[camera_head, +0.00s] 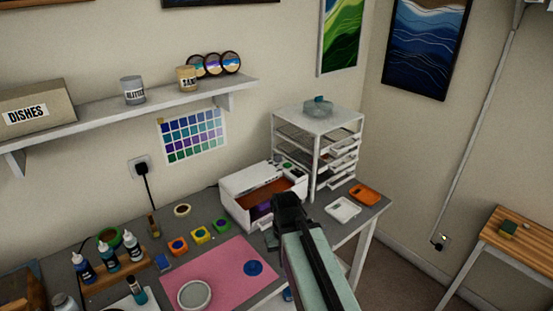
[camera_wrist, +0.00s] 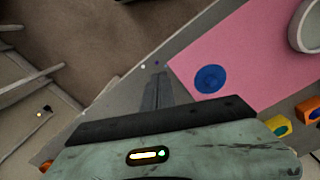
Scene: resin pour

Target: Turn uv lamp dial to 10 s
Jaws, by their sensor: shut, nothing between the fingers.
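The UV lamp looks to be the white box (camera_head: 235,205) with an open, orange-brown inside, at the back of the grey desk in the head view. Small dark and green details show on its upper right part, but no dial or setting can be read. My gripper (camera_head: 285,207) is in front of the box's right part and hides some of it. In the wrist view my gripper's fingers (camera_wrist: 157,88) are together and empty, over the grey desk beside the pink mat (camera_wrist: 228,50). The box does not show clearly in the wrist view.
A white drawer rack (camera_head: 318,127) stands right of the box. A white tray (camera_head: 343,209) and an orange tray (camera_head: 365,194) lie near the desk's right end. A blue disc (camera_head: 253,268) and a grey bowl (camera_head: 195,294) sit on the mat. Bottles stand at left.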

